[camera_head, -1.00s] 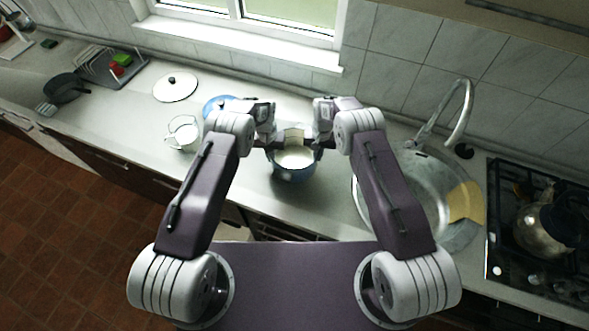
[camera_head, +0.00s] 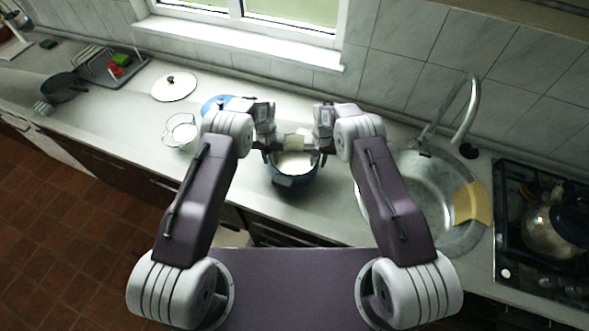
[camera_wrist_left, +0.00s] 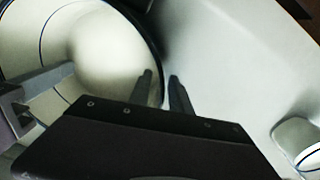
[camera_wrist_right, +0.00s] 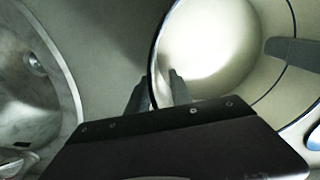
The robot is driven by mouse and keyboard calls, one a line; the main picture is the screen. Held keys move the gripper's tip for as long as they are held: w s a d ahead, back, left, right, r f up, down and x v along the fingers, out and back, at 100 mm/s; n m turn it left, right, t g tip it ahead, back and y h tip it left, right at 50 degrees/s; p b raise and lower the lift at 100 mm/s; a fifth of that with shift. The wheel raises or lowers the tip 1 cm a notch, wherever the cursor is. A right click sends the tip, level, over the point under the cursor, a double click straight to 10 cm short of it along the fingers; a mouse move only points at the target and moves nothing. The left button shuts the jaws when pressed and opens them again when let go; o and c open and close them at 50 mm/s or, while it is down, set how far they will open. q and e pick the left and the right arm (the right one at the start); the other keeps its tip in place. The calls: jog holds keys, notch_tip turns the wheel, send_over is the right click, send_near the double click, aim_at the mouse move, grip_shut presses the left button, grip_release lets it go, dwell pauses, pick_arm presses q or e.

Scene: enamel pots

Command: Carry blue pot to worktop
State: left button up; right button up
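The blue pot (camera_head: 293,181), with a cream inside, stands upright on the pale worktop (camera_head: 240,180) in the head view, left of the sink. My left gripper (camera_head: 267,158) is at its left side and my right gripper (camera_head: 321,157) at its right side. In the left wrist view the left fingers (camera_wrist_left: 162,80) are apart, one on each side of the pot's rim. In the right wrist view the right fingers (camera_wrist_right: 158,88) straddle the opposite rim likewise. Neither gripper visibly closes on the wall. The pot's base is hidden in the wrist views.
The round steel sink (camera_head: 425,190) with its tap (camera_head: 466,115) is to the right, then the stove with a kettle (camera_head: 555,228). A glass jug (camera_head: 181,132), a white lid (camera_head: 174,87) and a partly hidden blue item (camera_head: 214,103) are left. Worktop before the jug is free.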

pick_arm(q)
notch_tip(320, 180, up, 10)
jog(key=shift+f, duration=0.15)
pick_arm(e)
notch_tip(320, 180, up, 12)
jog(key=shift+d, duration=0.15)
pick_arm(q)
jog(key=shift+a, duration=0.1)
dwell(0.4)
